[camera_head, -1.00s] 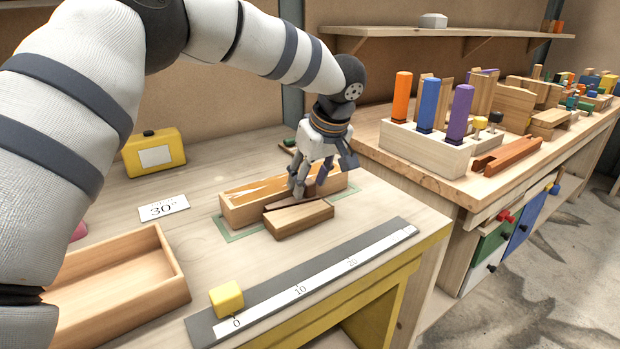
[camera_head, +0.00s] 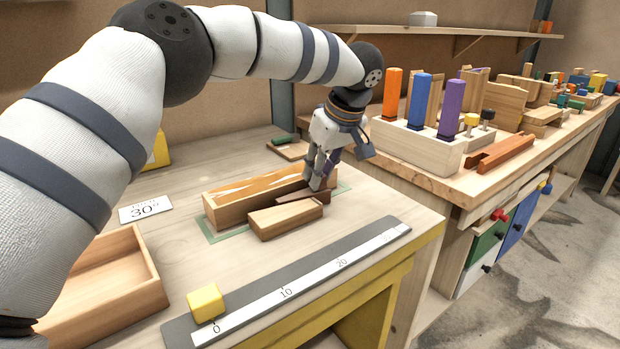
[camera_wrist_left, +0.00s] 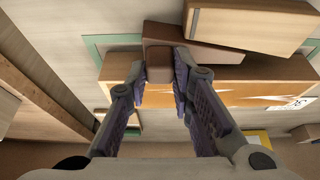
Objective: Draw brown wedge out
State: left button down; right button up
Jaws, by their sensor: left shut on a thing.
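The brown wedge (camera_head: 318,196) lies between the long wooden block with an orange-patterned top (camera_head: 232,208) and a shorter light wooden block (camera_head: 285,219). Its right end sticks out past the right end of the shorter block. My left gripper (camera_head: 317,184) is shut on the wedge from above, near its right end, and partly hides it. In the left wrist view the brown wedge (camera_wrist_left: 205,52) reaches from between the fingertips (camera_wrist_left: 159,68) along the side of the shorter block (camera_wrist_left: 245,22). My right gripper is not in view.
A green outline (camera_head: 213,232) surrounds the blocks on the table. A ruler strip (camera_head: 315,277) with a yellow cube (camera_head: 206,302) lies in front. An open wooden tray (camera_head: 130,286) stands at the left. Another bench with colored pegs (camera_head: 421,100) is at the right.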

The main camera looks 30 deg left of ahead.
pick_arm(q)
jog(key=shift+w+r, duration=0.1)
jog(key=shift+w, duration=0.05)
jog(key=c, duration=1.5)
grip_release()
jog(key=shift+d, duration=0.1)
jog(key=shift+o, duration=0.5)
jog(key=shift+w, duration=0.1)
jog(key=v, duration=1.2)
